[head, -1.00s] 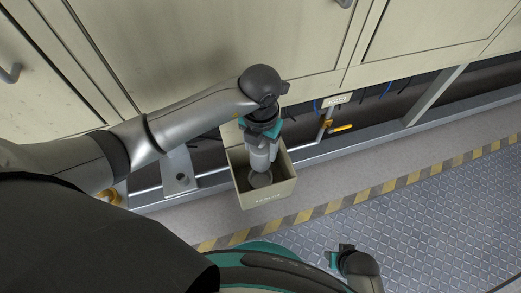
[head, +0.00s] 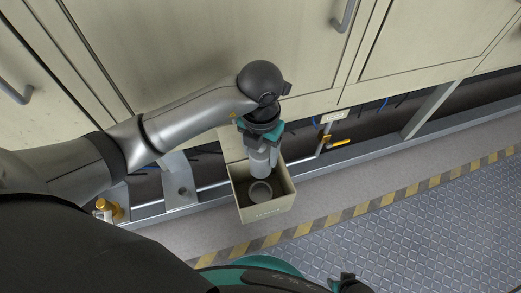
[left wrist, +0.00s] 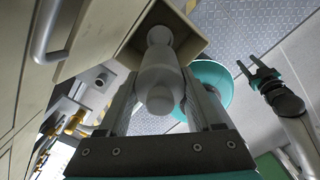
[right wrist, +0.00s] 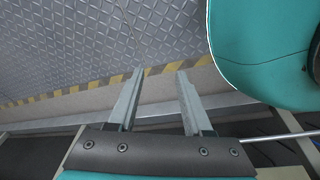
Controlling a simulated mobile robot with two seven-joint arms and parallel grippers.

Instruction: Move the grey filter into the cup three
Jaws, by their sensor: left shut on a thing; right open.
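My left gripper (head: 263,143) is shut on the grey filter (head: 261,163), a pale grey cylinder pointing down over a beige open-topped box (head: 267,214). The filter also shows between the fingers in the left wrist view (left wrist: 160,75), with the box beyond it. A round grey rim (head: 261,190) shows inside the box, just below the filter. I cannot tell whether it is a separate cup or part of the held piece. The box label is too small to read; I see no cup marked three. My right gripper (right wrist: 160,72) is open and empty.
Beige cabinet panels with a handle (head: 345,15) stand behind the box. A brass fitting (head: 108,210) is at left. Striped tape borders the clear patterned floor (head: 430,220).

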